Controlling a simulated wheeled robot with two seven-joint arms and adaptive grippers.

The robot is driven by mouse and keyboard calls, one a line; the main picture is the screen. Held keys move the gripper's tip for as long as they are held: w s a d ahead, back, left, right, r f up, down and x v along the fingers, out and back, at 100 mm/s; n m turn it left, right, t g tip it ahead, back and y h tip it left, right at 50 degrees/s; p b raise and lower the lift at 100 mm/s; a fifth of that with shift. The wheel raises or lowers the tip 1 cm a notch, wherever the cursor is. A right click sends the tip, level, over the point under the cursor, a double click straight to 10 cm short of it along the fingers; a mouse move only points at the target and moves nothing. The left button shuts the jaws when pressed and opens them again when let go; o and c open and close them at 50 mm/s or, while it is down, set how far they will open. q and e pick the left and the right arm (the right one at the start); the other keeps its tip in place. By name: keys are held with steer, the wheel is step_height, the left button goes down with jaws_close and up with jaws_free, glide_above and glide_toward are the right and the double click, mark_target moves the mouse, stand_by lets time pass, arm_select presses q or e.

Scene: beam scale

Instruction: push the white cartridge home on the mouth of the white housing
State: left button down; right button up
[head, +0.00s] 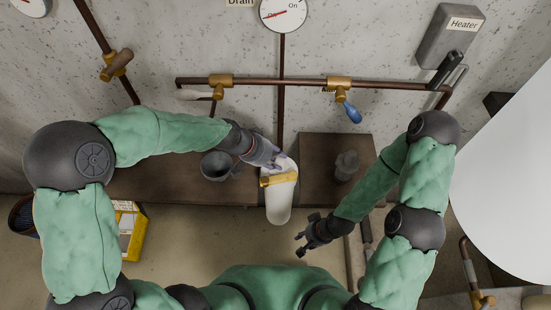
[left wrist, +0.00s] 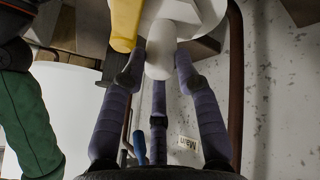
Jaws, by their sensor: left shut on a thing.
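The white housing (head: 279,208) stands upright as a tall rounded body in the gap between two brown surfaces, with a yellow part (head: 279,180) across its upper portion. My left gripper (head: 277,160) is at the housing's top end. In the left wrist view its fingers are closed around the white cartridge (left wrist: 160,50), a smooth rounded white piece. A white round surface (left wrist: 190,12) lies just beyond the cartridge; whether they touch I cannot tell. The cartridge is mostly hidden by the fingers in the head view. My right gripper (head: 302,245) is open and empty, below and right of the housing.
A dark grey mug (head: 216,165) stands on the left brown surface, close to my left gripper. A grey object (head: 346,165) stands on the right one. Copper pipes (head: 285,82) with valves run along the wall. A large white tank (head: 510,180) fills the right side.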

arm_select(q)
steer(key=shift+f+b, duration=0.3)
steer(key=shift+f, duration=0.05)
steer(key=c, duration=0.8)
jaws_free()
steer(key=shift+c, duration=0.2)
steer(key=shift+r, duration=0.1)
steer(key=v, duration=1.2)
